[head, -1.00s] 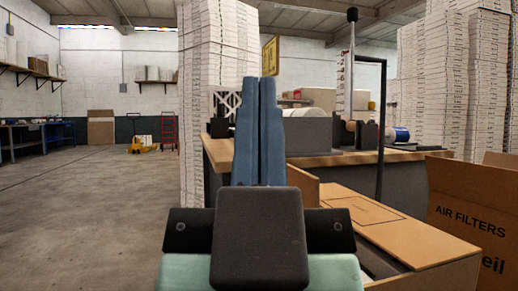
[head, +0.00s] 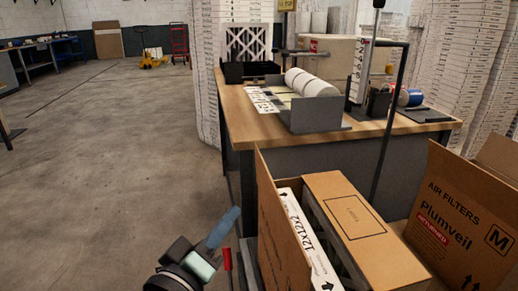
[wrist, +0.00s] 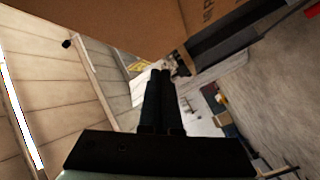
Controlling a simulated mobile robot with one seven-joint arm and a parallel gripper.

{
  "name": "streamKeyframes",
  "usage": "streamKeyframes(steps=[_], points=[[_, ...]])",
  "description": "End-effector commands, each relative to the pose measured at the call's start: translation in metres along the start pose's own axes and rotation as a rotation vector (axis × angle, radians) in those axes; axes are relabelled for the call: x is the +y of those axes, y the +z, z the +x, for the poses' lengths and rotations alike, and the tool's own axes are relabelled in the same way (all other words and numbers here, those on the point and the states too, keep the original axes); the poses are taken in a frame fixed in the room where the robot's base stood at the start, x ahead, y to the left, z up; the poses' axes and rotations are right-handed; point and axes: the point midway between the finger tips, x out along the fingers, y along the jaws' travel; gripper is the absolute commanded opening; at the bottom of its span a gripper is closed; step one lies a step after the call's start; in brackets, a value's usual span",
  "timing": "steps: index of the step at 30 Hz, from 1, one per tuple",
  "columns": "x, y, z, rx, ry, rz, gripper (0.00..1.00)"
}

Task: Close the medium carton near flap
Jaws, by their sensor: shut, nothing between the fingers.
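The medium carton stands open at the lower right of the head view. Its right flap (head: 462,215) is raised, printed "AIR FILTERS Plumveil" and "M". Its left flap (head: 277,225) also stands up. Inside are a white 12x12x2 filter box (head: 308,240) and a plain brown box (head: 350,215). The near side is cut off by the frame's bottom edge. My gripper (head: 226,226) is shut and empty, left of the left flap and apart from it in the picture. In the wrist view my shut fingers (wrist: 163,105) point past printed brown cardboard (wrist: 130,22).
A workbench (head: 235,100) stands behind the carton, carrying a roll holder (head: 315,115) and a black tray (head: 250,70). A dark upright post (head: 388,130) rises behind the carton. Stacked white boxes (head: 470,75) fill the back right. The floor at left is clear.

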Motion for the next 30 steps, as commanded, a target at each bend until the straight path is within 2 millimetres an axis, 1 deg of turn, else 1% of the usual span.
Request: streamKeyframes(steps=[1, 4, 9, 12, 15, 18, 20, 23, 26, 30], points=[[0.007, -0.011, -0.007, -0.034, -0.005, -0.083, 0.0], [0.004, -0.013, -0.023, -0.09, 0.007, -0.242, 0.0], [0.006, -0.018, -0.054, -0.152, 0.047, -0.491, 0.0], [0.009, -0.021, -0.071, -0.168, 0.074, -0.6, 0.0], [0.01, -0.022, -0.082, -0.176, 0.097, -0.669, 0.0], [0.011, -0.023, -0.087, -0.178, 0.11, -0.703, 0.0], [0.011, -0.022, -0.086, -0.179, 0.115, -0.71, 0.0], [0.011, -0.02, -0.077, -0.181, 0.116, -0.712, 0.0], [0.015, -0.018, -0.061, -0.183, 0.118, -0.709, 0.0], [0.021, -0.015, -0.031, -0.183, 0.118, -0.709, 0.0]])
